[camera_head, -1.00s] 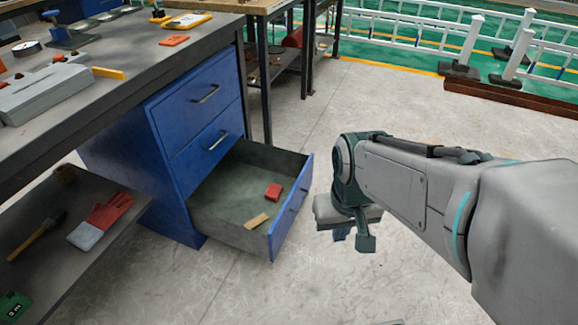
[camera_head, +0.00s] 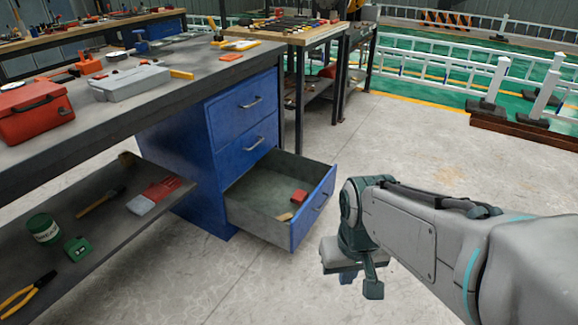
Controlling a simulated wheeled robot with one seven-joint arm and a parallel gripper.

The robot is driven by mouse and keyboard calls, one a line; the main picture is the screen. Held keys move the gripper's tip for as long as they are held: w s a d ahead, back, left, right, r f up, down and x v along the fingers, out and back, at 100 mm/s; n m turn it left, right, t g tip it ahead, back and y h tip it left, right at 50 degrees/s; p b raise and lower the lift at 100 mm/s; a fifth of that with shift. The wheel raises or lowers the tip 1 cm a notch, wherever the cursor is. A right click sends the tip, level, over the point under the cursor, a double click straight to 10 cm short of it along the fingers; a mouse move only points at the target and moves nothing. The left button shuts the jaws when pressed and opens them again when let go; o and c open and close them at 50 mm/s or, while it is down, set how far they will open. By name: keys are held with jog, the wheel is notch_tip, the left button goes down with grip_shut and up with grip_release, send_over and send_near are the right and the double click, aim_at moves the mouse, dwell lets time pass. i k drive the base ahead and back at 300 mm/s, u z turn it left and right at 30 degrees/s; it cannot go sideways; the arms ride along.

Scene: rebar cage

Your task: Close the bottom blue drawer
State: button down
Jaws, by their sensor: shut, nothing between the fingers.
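The bottom blue drawer (camera_head: 313,208) stands pulled well out of the blue cabinet (camera_head: 243,112) under the workbench. Its front panel has a metal handle (camera_head: 321,202). Inside lie a small red block (camera_head: 299,196) and a small tan piece (camera_head: 285,217). The two drawers above it are closed. My gripper (camera_head: 360,284) hangs pointing down at the end of my arm, to the right of the drawer front and apart from it. Its fingers are partly hidden behind the wrist, and nothing shows in them.
The workbench top (camera_head: 100,125) holds a red toolbox (camera_head: 35,110) and a grey case (camera_head: 130,82). A second table (camera_head: 300,35) stands behind. The concrete floor (camera_head: 420,130) around the drawer front is clear.

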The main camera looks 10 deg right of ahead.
aim_at(263, 193)
jog(key=u, duration=0.5)
jog(key=i, duration=1.3)
jog(key=z, duration=0.8)
jog(key=i, duration=0.45)
jog(key=z, duration=0.5)
